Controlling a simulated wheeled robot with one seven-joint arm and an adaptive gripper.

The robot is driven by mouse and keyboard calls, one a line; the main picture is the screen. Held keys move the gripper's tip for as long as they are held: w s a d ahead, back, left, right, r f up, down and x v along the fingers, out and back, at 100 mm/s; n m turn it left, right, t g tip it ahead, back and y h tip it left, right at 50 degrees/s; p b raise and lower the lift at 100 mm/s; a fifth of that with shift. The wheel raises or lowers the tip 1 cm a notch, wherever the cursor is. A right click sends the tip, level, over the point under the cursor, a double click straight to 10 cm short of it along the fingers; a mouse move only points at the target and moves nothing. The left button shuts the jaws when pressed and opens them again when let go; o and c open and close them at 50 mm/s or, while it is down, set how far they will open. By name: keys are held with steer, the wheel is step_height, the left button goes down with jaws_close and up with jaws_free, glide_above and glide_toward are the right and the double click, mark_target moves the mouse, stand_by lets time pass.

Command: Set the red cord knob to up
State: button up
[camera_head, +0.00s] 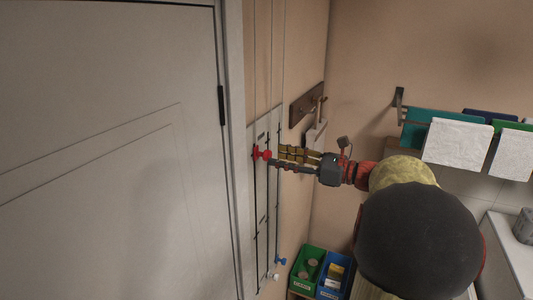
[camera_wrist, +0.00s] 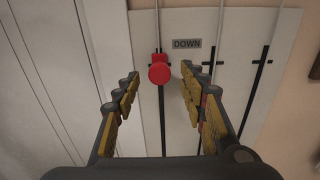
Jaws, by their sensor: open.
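The red cord knob (camera_head: 261,153) sits on the leftmost cord of a pale wall panel beside the door. In the wrist view the red knob (camera_wrist: 159,69) is near the top of a dark vertical slot, just left of and below a "DOWN" label (camera_wrist: 186,43). My gripper (camera_head: 276,157) reaches in from the right, close to the knob. In the wrist view my gripper (camera_wrist: 160,78) is open, one finger on each side of the knob, with visible gaps. I cannot tell how deep the knob lies between the fingertips.
A blue knob (camera_head: 281,261) and a white knob (camera_head: 273,276) hang lower on the neighbouring cords. The door (camera_head: 110,150) is at left. A wooden hook rack (camera_head: 306,103) is right of the panel. Green (camera_head: 306,266) and blue bins stand below; cloths hang at right.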

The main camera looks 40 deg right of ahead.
mark_target(270, 155)
steer(key=p+x, duration=0.1)
steer(key=x, duration=0.4)
steer(key=c, duration=0.3)
steer(key=c, duration=0.8)
stand_by(0.3)
